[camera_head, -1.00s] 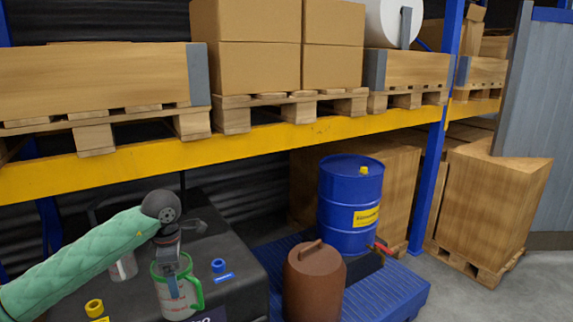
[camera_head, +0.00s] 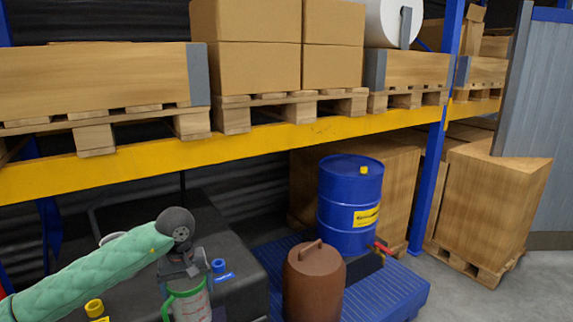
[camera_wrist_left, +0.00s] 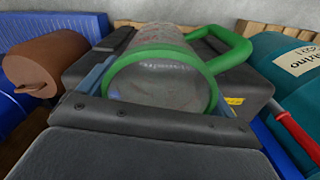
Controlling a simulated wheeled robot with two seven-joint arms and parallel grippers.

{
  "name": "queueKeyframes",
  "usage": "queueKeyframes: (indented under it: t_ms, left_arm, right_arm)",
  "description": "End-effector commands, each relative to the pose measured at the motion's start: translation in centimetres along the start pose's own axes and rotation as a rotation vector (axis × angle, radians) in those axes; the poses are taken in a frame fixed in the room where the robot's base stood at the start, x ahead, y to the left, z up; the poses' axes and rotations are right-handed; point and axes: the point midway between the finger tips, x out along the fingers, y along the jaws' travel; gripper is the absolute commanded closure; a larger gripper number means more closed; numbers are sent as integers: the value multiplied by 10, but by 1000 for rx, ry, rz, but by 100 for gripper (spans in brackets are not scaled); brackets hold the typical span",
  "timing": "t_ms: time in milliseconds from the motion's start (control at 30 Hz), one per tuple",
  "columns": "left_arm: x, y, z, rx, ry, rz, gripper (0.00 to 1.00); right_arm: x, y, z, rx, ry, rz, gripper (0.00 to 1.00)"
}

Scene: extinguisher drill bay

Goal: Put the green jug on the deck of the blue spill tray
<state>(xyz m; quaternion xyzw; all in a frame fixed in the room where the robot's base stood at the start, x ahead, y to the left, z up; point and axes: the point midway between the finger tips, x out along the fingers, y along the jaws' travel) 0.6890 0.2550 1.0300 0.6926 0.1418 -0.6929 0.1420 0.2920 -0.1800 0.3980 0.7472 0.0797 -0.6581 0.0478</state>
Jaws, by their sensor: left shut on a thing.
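The green jug (camera_head: 193,305) is a clear measuring jug with red marks, a green rim and a green handle. It is at the bottom of the head view, over the front of the black bench. My left gripper (camera_head: 184,276) is shut on it near the rim. In the left wrist view the jug (camera_wrist_left: 160,88) lies between the fingers, its handle at the upper right. The blue spill tray (camera_head: 398,292) is on the floor to the right, with a ribbed deck. My right gripper is out of view.
A brown lidded can (camera_head: 313,284) and a blue drum (camera_head: 349,205) stand on the tray. The deck's front right is bare. A blue ring (camera_head: 218,266) and a yellow ring (camera_head: 95,308) are on the black bench (camera_head: 232,249). A yellow shelf beam (camera_head: 270,138) crosses above.

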Motion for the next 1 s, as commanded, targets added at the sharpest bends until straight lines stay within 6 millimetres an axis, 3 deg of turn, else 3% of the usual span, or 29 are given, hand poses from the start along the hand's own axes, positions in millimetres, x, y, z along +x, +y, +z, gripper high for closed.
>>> queueKeyframes:
  t_ms: [300, 700, 1000]
  left_arm:
    - [34, 11, 24, 336, -3, -1, 53]
    - [104, 18, 82, 405, -2, 0, 53]
    - [110, 17, 85, 405, -1, -1, 53]
  right_arm:
    - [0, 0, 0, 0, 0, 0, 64]
    - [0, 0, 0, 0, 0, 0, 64]
    - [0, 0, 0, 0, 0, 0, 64]
